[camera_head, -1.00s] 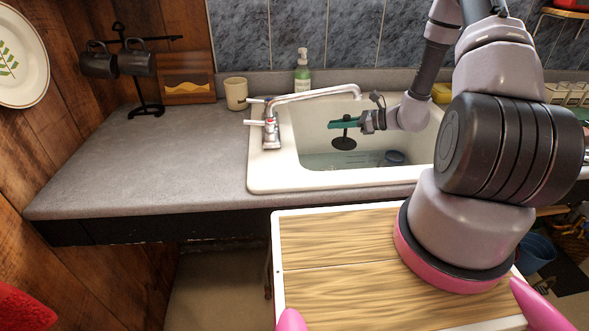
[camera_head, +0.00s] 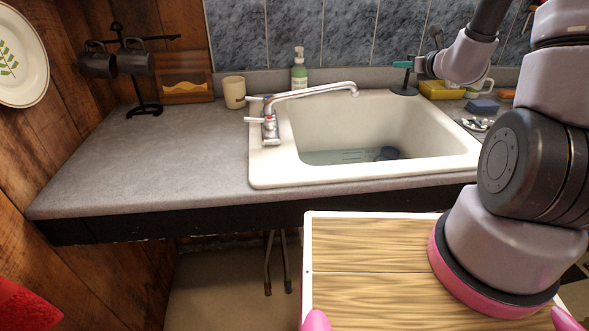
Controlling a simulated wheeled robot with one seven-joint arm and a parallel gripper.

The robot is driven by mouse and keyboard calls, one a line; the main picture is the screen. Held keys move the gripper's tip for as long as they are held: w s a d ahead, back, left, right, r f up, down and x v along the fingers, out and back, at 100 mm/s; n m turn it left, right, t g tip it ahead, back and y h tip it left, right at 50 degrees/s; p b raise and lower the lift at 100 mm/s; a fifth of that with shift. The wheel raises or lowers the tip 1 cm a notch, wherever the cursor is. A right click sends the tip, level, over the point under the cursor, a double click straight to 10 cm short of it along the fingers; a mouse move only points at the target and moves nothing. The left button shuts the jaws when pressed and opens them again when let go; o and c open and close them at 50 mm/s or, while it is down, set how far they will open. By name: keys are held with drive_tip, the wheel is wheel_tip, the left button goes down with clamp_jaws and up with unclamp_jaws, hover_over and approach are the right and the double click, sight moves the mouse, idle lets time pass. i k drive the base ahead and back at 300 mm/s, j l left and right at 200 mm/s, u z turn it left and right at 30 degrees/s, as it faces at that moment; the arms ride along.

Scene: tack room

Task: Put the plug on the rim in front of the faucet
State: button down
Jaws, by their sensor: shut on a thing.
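The plug (camera_head: 404,91) is a black disc with a thin upright stem. My gripper (camera_head: 402,65), with teal fingers, is shut on the top of the stem. The disc is at the sink's back right corner; I cannot tell whether it touches the rim or hangs just above it. The chrome faucet (camera_head: 270,125) stands on the left rim of the white sink (camera_head: 265,168). Its spout reaches right over the back of the basin, and its tip is left of the plug. The rim near the faucet base is bare.
A dark blue round thing (camera_head: 387,153) lies in shallow water in the basin. A soap bottle (camera_head: 299,70) and a beige cup (camera_head: 234,92) stand behind the faucet. A yellow thing (camera_head: 440,90) and a blue sponge (camera_head: 482,106) lie right of the plug.

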sight(274, 167)
drive_tip(key=k+j+z, duration=0.1)
drive_tip(key=z, duration=0.3)
drive_tip(key=k+z, duration=0.25)
drive_tip(key=z, duration=0.2)
drive_tip(key=k+j+u, duration=0.15)
drive_tip(key=u, duration=0.2)
drive_tip(key=j+u, duration=0.15)
drive_tip(key=u, duration=0.25)
drive_tip(key=k+j+u, duration=0.15)
drive_tip(key=u, duration=0.25)
